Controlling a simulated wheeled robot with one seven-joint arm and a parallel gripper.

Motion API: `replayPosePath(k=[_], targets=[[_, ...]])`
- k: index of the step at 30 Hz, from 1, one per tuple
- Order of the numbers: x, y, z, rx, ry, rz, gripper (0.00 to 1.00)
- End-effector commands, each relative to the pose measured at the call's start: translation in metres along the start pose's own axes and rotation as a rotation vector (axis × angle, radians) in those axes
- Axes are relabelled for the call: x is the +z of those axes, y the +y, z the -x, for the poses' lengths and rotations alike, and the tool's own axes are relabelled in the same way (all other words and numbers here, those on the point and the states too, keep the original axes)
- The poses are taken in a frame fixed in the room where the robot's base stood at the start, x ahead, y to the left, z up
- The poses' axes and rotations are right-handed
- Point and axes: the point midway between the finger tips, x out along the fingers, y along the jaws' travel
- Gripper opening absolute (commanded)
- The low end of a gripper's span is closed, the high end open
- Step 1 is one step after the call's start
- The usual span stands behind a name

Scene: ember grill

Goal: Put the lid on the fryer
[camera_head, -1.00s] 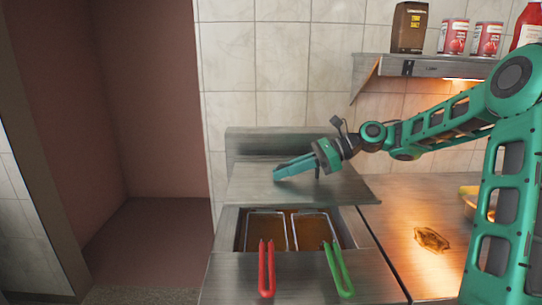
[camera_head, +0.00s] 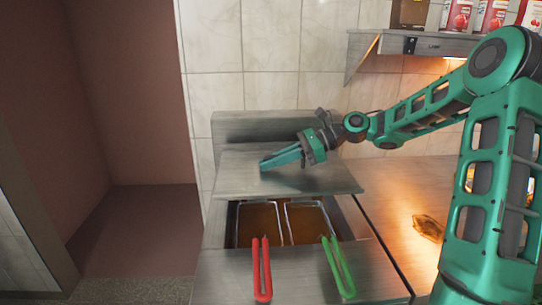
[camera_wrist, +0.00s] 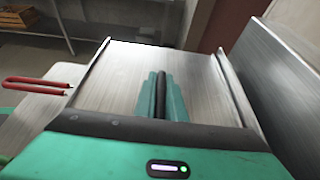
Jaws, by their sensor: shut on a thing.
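The lid (camera_head: 330,180) is a flat brushed-metal panel above the back part of the fryer (camera_head: 222,262). The fryer's two oil wells with baskets show open in front of it, with a red handle (camera_head: 262,270) and a green handle (camera_head: 338,268). My gripper (camera_head: 268,162) is at the lid's upper side in the head view. In the wrist view the lid (camera_wrist: 110,85) lies under my gripper (camera_wrist: 161,80), whose green fingers are shut on a dark bar, the lid's handle (camera_wrist: 160,92). The handle is hidden by the fingers in the head view.
A metal counter (camera_head: 385,200) with a brown food piece (camera_head: 428,228) lies to the right. A shelf (camera_head: 430,45) with cans (camera_head: 492,16) hangs above it. The red handle (camera_wrist: 35,84) sticks out beside the lid in the wrist view. A metal back panel (camera_head: 270,126) rises behind the fryer.

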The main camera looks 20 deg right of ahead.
Motion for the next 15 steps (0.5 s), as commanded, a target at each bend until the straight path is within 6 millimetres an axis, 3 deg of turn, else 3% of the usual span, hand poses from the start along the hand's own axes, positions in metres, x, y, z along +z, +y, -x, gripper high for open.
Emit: replayPosePath(k=[15], targets=[[-0.046,0.001,-0.020,0.001,-0.002,0.000,0.00]])
